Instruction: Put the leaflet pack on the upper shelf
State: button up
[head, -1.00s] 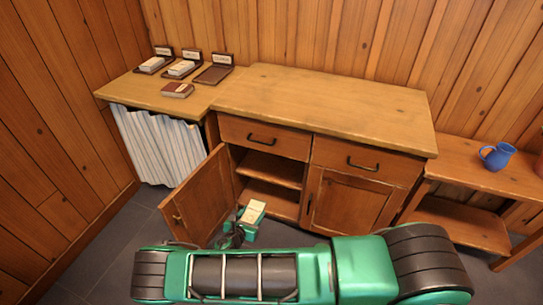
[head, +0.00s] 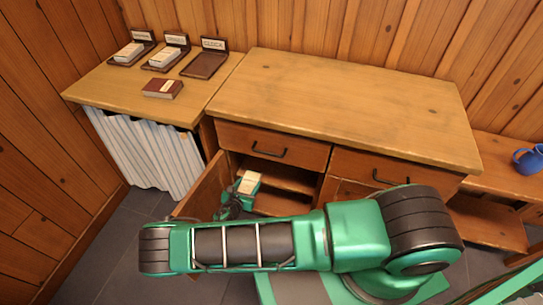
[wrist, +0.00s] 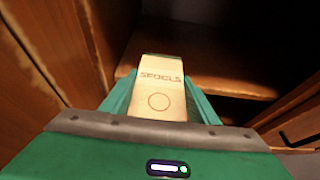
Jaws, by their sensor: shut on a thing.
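My gripper (head: 240,194) is shut on the leaflet pack (head: 249,182), a cream block at the cabinet's open left bay. In the wrist view the pack (wrist: 158,95) sits between the fingers, its cream face marked "SPOOLS" above a circle. The upper shelf (head: 290,178) is a wooden board inside the bay, below the drawer. In the wrist view a board's front edge (wrist: 215,88) crosses just beyond the pack, with dark space above and below. I cannot tell whether the pack touches it. My arm hides part of the bay.
The open door (head: 203,187) stands close left of my gripper. A lower board (head: 272,204) lies under the shelf. Several dark trays, two with cream packs, and a brown box (head: 162,89) stand on the left counter. The main worktop (head: 340,100) is clear. A blue jug (head: 528,160) stands right.

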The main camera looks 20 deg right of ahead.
aim_at(253, 175)
jog(key=w+d, duration=0.3)
jog(key=w, duration=0.1)
jog(key=w+d, duration=0.3)
jog(key=w, duration=0.2)
jog(key=w+d, duration=0.3)
jog(key=w, duration=0.1)
jog(key=shift+w+d, duration=0.15)
jog(key=shift+d, duration=0.1)
jog(key=shift+w+f, duration=0.1)
jog(key=shift+f, duration=1.65)
jog(key=o, duration=1.1)
jog(key=shift+f, duration=0.1)
jog(key=shift+o, duration=0.2)
jog(key=v, duration=1.2)
